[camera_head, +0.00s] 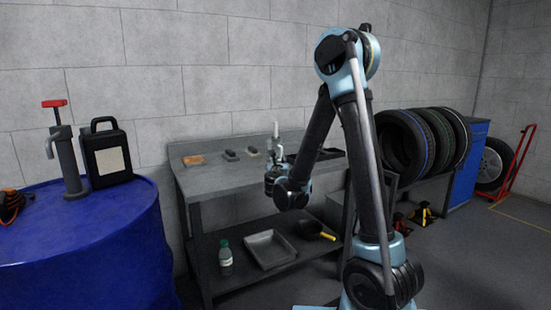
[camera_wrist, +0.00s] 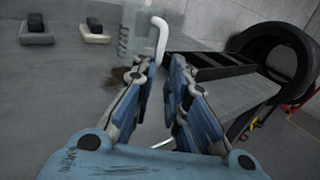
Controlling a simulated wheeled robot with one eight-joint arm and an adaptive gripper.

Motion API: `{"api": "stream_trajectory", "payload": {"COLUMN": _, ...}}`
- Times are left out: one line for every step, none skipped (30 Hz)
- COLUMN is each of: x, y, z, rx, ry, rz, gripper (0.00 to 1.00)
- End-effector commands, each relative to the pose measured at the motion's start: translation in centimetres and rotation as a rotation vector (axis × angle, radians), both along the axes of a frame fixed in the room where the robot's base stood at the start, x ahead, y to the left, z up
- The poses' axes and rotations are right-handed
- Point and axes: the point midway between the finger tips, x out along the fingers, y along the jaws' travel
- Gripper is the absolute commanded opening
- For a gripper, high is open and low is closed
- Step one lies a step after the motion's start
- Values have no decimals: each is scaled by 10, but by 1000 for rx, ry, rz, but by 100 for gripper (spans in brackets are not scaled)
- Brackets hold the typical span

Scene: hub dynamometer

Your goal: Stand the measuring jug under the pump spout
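The measuring jug (camera_wrist: 134,32) is pale and see-through, with a white curved handle (camera_wrist: 161,38) on its right side. It stands upright on the grey bench, just beyond my fingertips. In the head view only a white upright part (camera_head: 275,129) shows clearly above my gripper (camera_head: 274,168); the rest is hard to make out. My gripper also shows in the wrist view (camera_wrist: 163,64), its fingers apart with a narrow gap and the lower end of the handle in line with that gap. Contact cannot be told. The pump (camera_head: 69,163), with red handle and side spout (camera_head: 50,146), stands on the blue drum (camera_head: 95,225).
A black can (camera_head: 107,154) stands beside the pump. Small blocks (camera_head: 230,154) and an orange-brown item (camera_head: 193,160) lie along the bench back. The bench's lower shelf holds a bottle (camera_head: 225,256) and a tray (camera_head: 269,249). Tyres (camera_head: 402,147) stand on a rack at right.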

Motion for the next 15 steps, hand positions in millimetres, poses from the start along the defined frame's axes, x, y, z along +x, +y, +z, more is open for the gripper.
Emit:
{"api": "stream_trajectory", "payload": {"x": 10, "y": -1, "z": 0, "rx": 0, "ry": 0, "rz": -3, "gripper": 14}}
{"api": "stream_trajectory", "payload": {"x": 15, "y": -1, "z": 0, "rx": 0, "ry": 0, "rz": -3, "gripper": 14}}
{"api": "stream_trajectory", "payload": {"x": 23, "y": -1, "z": 0, "rx": 0, "ry": 0, "rz": -3, "gripper": 14}}
{"api": "stream_trajectory", "payload": {"x": 28, "y": -1, "z": 0, "rx": 1, "ry": 0, "rz": -2, "gripper": 14}}
{"api": "stream_trajectory", "payload": {"x": 33, "y": -1, "z": 0, "rx": 1, "ry": 0, "rz": -3, "gripper": 14}}
{"api": "stream_trajectory", "payload": {"x": 39, "y": -1, "z": 0, "rx": 1, "ry": 0, "rz": -3, "gripper": 14}}
{"api": "stream_trajectory", "payload": {"x": 44, "y": -1, "z": 0, "rx": 1, "ry": 0, "rz": -3, "gripper": 14}}
{"api": "stream_trajectory", "payload": {"x": 48, "y": -1, "z": 0, "rx": 1, "ry": 0, "rz": -2, "gripper": 14}}
{"api": "stream_trajectory", "payload": {"x": 53, "y": 0, "z": 0, "rx": 1, "ry": 0, "rz": -2, "gripper": 14}}
{"api": "stream_trajectory", "payload": {"x": 56, "y": -1, "z": 0, "rx": 1, "ry": 0, "rz": -2, "gripper": 14}}
{"api": "stream_trajectory", "payload": {"x": 59, "y": -1, "z": 0, "rx": 1, "ry": 0, "rz": -2, "gripper": 14}}
{"api": "stream_trajectory", "payload": {"x": 61, "y": -1, "z": 0, "rx": 1, "ry": 0, "rz": -2, "gripper": 14}}
{"api": "stream_trajectory", "payload": {"x": 63, "y": -1, "z": 0, "rx": 1, "ry": 0, "rz": -2, "gripper": 14}}
{"api": "stream_trajectory", "payload": {"x": 64, "y": -1, "z": 0, "rx": 1, "ry": 0, "rz": -1, "gripper": 14}}
{"api": "stream_trajectory", "payload": {"x": 65, "y": 0, "z": 0, "rx": 1, "ry": 0, "rz": -1, "gripper": 14}}
